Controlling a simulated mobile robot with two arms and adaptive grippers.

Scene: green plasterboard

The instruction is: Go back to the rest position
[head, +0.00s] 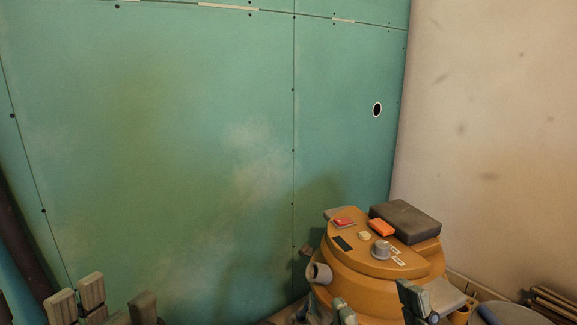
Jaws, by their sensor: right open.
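My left gripper (112,304) shows at the bottom left, with brownish finger pads pointing up in front of the green wall. Its lower part is cut off by the picture edge, so its opening is unclear. My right gripper (377,306) shows at the bottom, in front of the orange machine (345,268). Its dark fingers stand apart and it is open, with nothing seen held between them. Whether it touches the machine cannot be told. Both arms are mostly out of view below.
The green plasterboard wall (170,140) fills the left and middle, with a round hole (377,109) at right. A beige wall (490,130) joins it. The orange machine carries a dark block (405,220), buttons and a knob (381,249). Wooden strips (552,302) lie at bottom right.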

